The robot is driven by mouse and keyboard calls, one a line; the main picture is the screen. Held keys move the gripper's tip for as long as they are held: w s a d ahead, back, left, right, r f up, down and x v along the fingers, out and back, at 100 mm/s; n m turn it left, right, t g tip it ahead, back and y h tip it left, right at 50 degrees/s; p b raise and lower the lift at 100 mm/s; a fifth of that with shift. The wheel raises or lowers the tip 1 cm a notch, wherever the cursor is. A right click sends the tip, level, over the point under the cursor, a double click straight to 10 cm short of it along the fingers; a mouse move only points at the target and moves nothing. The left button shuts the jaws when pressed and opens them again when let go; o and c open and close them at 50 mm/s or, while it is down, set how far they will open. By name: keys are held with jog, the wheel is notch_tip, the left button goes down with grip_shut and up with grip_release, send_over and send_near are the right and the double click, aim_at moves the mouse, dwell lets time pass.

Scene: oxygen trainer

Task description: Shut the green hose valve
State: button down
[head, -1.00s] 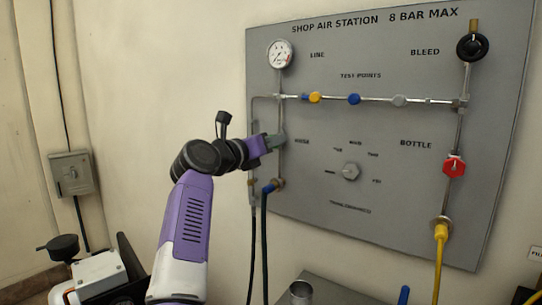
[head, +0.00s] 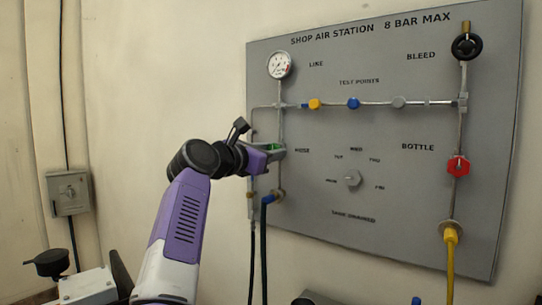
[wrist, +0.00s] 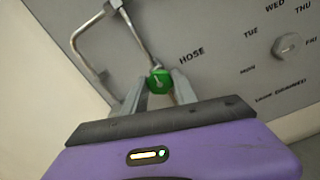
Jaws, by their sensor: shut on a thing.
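The green hose valve (wrist: 160,81) is a small round green knob with a pale mark on its face, left of the HOSE label on the grey panel. My gripper (wrist: 162,92) has a finger on each side of it and is shut on it. In the head view my gripper (head: 277,152) reaches the left pipe from the left. A little of the green valve (head: 273,147) shows there between the fingers; the rest is hidden.
The panel (head: 320,225) carries a gauge (head: 280,65), a black bleed knob (head: 466,47), a red bottle valve (head: 458,167), a day dial (head: 353,178) and coloured test points along a pipe. A blue-ended hose (head: 265,215) hangs below my gripper.

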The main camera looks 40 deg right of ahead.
jog(key=shift+f, duration=0.2)
jog(key=c, duration=1)
grip_release()
jog(key=shift+c, duration=0.2)
jog(key=shift+o, duration=0.2)
jog(key=shift+r, duration=0.1)
jog(key=shift+a, duration=0.1)
jog(key=v, duration=0.7)
jog(key=shift+a, duration=0.3)
jog(key=shift+s, duration=0.1)
